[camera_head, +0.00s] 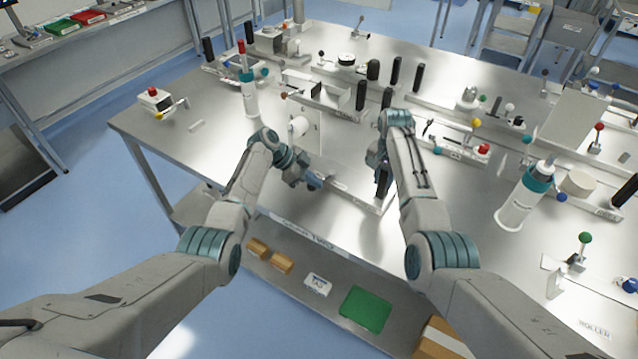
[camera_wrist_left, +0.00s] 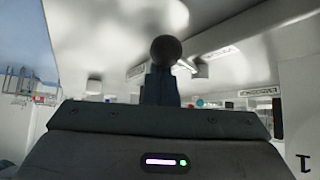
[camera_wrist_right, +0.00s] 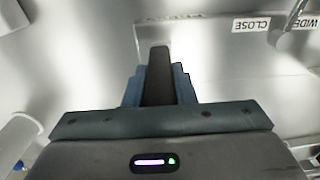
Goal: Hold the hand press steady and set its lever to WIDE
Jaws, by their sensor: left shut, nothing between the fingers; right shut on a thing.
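The hand press is a low pale metal plate (camera_head: 350,190) near the front edge of the table, partly hidden by my arms. A black upright handle (camera_head: 384,187) stands at its right end. My right gripper (camera_head: 381,168) is shut on this handle, which also shows between its fingers in the right wrist view (camera_wrist_right: 158,75). That view shows a CLOSE label (camera_wrist_right: 251,24), a WIDE label (camera_wrist_right: 303,22) and a metal rod (camera_wrist_right: 290,25) by them. My left gripper (camera_head: 312,183) is shut and empty at the plate's left end. A dark ball knob (camera_wrist_left: 166,50) shows at its fingertips; contact is unclear.
A white bottle-like device (camera_head: 520,195) stands to the right, another (camera_head: 248,95) at back left. Several levers and black handles crowd the back of the table. A lower shelf holds boxes and a green mat (camera_head: 366,308).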

